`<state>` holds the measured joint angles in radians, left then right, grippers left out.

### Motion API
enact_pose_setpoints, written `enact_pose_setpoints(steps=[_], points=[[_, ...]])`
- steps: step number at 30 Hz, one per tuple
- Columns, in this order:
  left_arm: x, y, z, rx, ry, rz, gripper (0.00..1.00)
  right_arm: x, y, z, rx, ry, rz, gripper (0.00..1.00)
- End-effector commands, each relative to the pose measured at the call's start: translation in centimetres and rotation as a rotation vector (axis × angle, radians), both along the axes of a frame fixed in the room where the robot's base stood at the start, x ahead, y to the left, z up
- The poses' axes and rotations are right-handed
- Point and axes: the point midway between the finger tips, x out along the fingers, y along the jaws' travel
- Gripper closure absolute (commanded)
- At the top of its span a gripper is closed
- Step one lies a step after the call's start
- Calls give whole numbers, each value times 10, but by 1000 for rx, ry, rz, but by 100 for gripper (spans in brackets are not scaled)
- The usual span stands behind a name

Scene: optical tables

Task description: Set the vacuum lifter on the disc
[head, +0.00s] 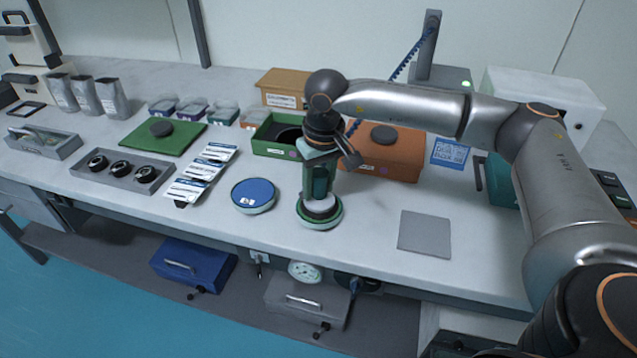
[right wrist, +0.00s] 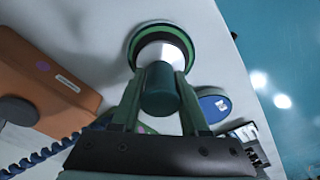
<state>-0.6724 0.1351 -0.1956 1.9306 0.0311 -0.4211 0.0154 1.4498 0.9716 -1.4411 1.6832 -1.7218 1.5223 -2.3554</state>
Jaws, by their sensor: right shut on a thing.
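My right gripper (head: 318,188) points down and is shut on the vacuum lifter (head: 320,178), which has a dark green handle and a pale lower part. The lifter's handle also shows between my fingers in the right wrist view (right wrist: 160,92). Directly below is a round green-rimmed dish (head: 334,222) with a dark disc (head: 322,214) in it. The lifter's pale base appears over the disc, upright and roughly centred. Its underside is hidden, so I cannot tell whether it touches the disc. My left gripper is not in view.
A blue-topped round dish (head: 254,194) stands just left, and a grey square plate (head: 424,234) lies right. Behind are an orange box (head: 392,164) and a green open box (head: 268,146). A blue coiled hose (head: 405,62) runs from a post (head: 428,48) toward my gripper.

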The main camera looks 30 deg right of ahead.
Motion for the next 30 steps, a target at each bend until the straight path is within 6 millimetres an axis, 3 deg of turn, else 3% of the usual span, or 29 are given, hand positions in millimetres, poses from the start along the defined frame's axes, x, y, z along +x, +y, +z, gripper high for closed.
enact_pose_setpoints(steps=[7,8,15,24,30], points=[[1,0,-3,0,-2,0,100,0,0,-4,1,-1,0,100],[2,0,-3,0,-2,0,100,0,0,-4,0,0,0,55],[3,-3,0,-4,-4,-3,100,0,0,-3,0,0,0,28],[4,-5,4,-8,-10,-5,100,0,0,0,1,0,0,26],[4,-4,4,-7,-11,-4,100,-2,1,24,2,-4,0,26]])
